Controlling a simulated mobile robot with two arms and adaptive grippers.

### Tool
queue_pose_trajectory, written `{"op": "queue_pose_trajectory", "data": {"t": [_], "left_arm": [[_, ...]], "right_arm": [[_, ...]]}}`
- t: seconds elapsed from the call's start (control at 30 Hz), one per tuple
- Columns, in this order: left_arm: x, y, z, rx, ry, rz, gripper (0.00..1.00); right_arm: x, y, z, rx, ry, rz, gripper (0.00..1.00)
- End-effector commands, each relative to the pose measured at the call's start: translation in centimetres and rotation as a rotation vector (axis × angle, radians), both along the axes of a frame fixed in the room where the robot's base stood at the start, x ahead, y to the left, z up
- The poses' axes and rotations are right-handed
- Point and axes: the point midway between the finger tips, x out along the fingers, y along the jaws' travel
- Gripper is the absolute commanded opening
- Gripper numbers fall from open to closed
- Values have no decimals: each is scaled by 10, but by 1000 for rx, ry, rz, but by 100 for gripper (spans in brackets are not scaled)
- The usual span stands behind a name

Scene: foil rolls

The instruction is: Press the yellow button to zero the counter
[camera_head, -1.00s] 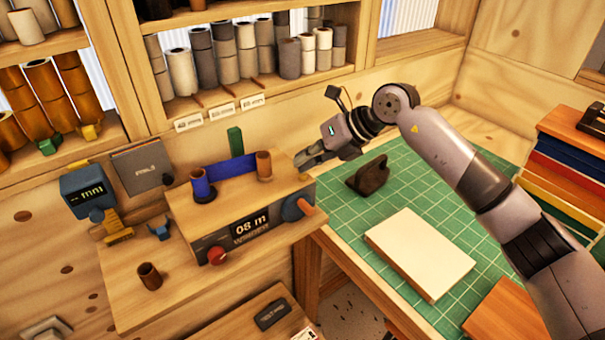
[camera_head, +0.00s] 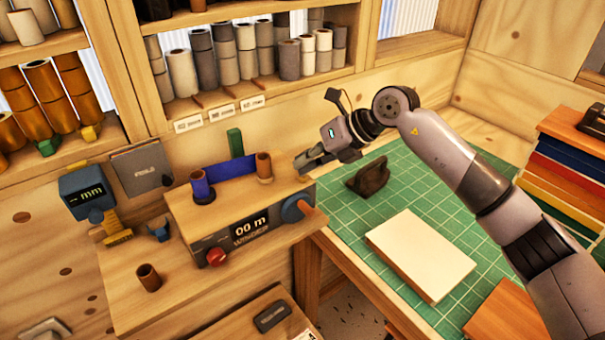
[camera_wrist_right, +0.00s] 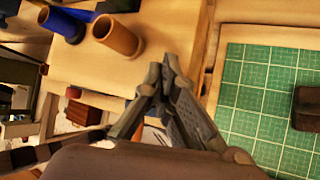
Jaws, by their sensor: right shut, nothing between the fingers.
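The wooden winder box (camera_head: 203,225) stands on the bench at the left of centre, with a counter display (camera_head: 250,226) on its front reading "00 m". A red knob (camera_head: 216,257) sits below the display. I see no yellow button in either view; the gripper may hide it. My right gripper (camera_head: 302,164) is shut and empty at the right end of the box top. In the right wrist view its closed fingertips (camera_wrist_right: 166,72) are over the box's right edge; I cannot tell if they touch it. My left gripper is out of view.
A blue film strip (camera_head: 231,168) runs between a blue roll (camera_head: 202,187) and a brown tube (camera_head: 264,166) on the box. A blue crank (camera_head: 295,207) is on its right side. A dark object (camera_head: 368,179) and cream block (camera_head: 420,255) lie on the green mat (camera_head: 335,215).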

Motion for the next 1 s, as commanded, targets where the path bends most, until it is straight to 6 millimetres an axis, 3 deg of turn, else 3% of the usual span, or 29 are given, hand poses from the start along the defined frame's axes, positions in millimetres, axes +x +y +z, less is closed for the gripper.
{"op": "queue_pose_trajectory", "data": {"t": [0.2, 0.67, 1.0], "left_arm": [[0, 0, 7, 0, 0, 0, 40], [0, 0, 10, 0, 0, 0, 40], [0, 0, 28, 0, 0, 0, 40]], "right_arm": [[0, 0, 14, -1, -1, 0, 0], [0, 0, 19, -1, -2, 0, 0], [0, 0, 51, 0, -1, 0, 0]]}}
